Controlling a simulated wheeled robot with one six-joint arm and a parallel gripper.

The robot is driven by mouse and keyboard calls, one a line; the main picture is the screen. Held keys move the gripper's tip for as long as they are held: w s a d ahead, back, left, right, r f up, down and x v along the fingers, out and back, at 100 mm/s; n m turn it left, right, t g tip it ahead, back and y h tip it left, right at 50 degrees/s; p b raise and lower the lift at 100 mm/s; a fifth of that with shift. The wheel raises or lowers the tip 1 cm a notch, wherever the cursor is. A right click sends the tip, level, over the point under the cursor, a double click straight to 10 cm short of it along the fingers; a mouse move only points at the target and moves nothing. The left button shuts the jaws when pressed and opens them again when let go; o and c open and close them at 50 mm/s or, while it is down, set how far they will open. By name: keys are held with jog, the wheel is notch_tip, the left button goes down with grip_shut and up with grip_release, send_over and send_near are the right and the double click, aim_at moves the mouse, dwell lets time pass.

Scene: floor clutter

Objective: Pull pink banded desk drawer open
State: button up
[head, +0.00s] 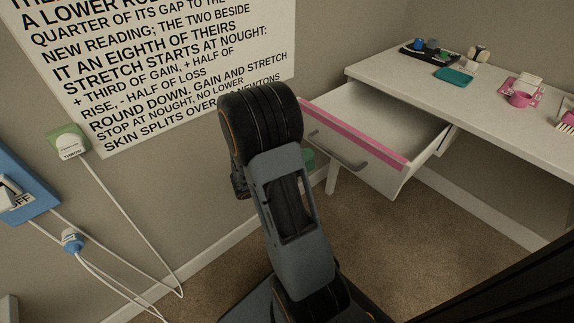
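The pink banded drawer (383,172) stands pulled well out from under the white desk (395,79). The pink band (350,131) runs along the top of its front. A grey bar handle (345,157) is on the front face. The visible inside of the drawer is bare and white. My arm rises in front of the drawer's left end and hides part of the view there. My gripper cannot be made out; the arm's far end is hidden behind its own links.
A printed sign, a green switch box (69,142) and a blue panel (25,183) are on the left wall. Cables hang to the floor. Carpet below the drawer looks clear.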

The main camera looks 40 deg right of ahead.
jog(key=v, duration=0.6)
jog(key=shift+w+a+p, duration=0.15)
jog(key=shift+a+p, duration=0.2)
jog(key=shift+p, duration=0.05)
jog(key=s+a+r+n+t+y+p, duration=0.1)
jog(key=s+a+r+y+p, duration=0.15)
jog(key=r+y+p, duration=0.4)
jog(key=s+a+r+t+y+p, duration=0.1)
jog(key=s+a+r+y+p, duration=0.15)
jog(key=r+p, duration=0.75)
jog(key=w+a+r+n+t+y+p, duration=0.1)
jog(key=a+r+t+y+p, duration=0.3)
jog(key=r+p, duration=0.4)
jog(key=w+a+r+n+t+y+p, duration=0.2)
jog(key=a+r+n+t+y+p, duration=0.2)
jog(key=a+r+p, duration=0.5)
notch_tip(320, 180, up, 5)
jog(key=shift+r+t+y, duration=0.1)
jog(key=shift+t+y, duration=0.6)
jog(key=shift+t, duration=0.3)
